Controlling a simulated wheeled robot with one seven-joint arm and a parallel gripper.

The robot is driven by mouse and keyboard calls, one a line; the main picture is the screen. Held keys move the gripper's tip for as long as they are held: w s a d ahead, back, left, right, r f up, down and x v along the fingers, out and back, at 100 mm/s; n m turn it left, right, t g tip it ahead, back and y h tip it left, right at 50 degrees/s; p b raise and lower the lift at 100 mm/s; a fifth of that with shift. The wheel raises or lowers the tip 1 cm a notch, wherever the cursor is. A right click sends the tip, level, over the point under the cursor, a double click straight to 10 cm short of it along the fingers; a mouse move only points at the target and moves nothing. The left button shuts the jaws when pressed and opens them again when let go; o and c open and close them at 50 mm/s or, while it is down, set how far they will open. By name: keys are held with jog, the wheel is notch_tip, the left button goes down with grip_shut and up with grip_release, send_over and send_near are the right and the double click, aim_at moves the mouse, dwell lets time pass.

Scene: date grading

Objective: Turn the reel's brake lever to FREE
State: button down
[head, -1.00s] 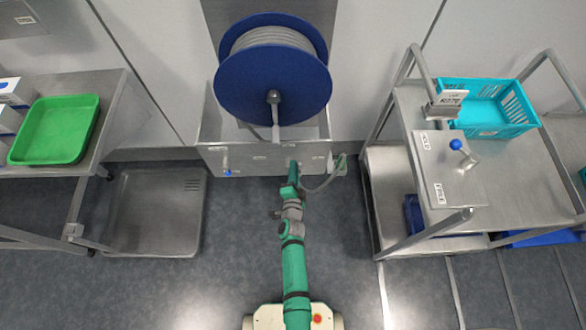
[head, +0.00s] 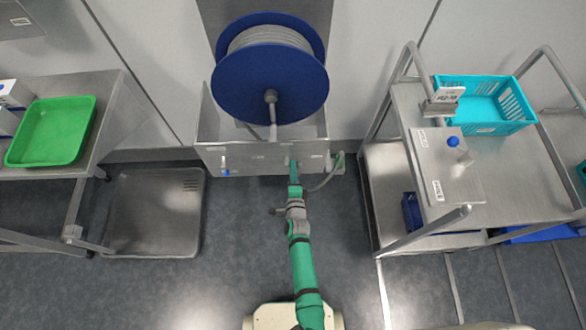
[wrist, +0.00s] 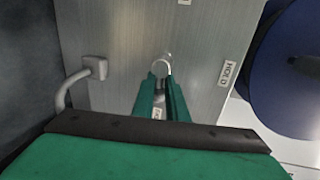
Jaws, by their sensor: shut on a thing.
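The reel (head: 270,85) has dark blue flanges and grey hose wound on it. It stands above a steel housing (head: 250,162) with small labels on its front. My gripper (head: 293,163) is at the right part of that front. In the wrist view, the green fingers of my gripper (wrist: 162,82) are closed around a pale, rounded metal piece, which I take for the brake lever (wrist: 162,67). Most of the lever is hidden between the fingers. A HOLD label (wrist: 228,73) is to its right. Another label (wrist: 157,113) is partly covered by the fingers; its text is unreadable.
A blue-knobbed lever (head: 225,172) is at the housing's left. A grey hose fitting (wrist: 95,68) is beside my gripper. A steel cart (head: 400,110) with a turquoise crate (head: 485,128) stands right, a table with a green tray (head: 50,161) left.

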jog(key=shift+d, duration=0.4)
jog(key=c, duration=1.7)
grip_release()
jog(key=shift+c, duration=0.2)
jog(key=shift+o, duration=0.3)
jog(key=shift+a+f, duration=0.1)
jog(key=shift+a, duration=0.1)
jog(key=s+r, duration=0.2)
jog(key=s, duration=0.8)
jog(key=shift+s, duration=0.3)
jog(key=shift+s+r, duration=0.1)
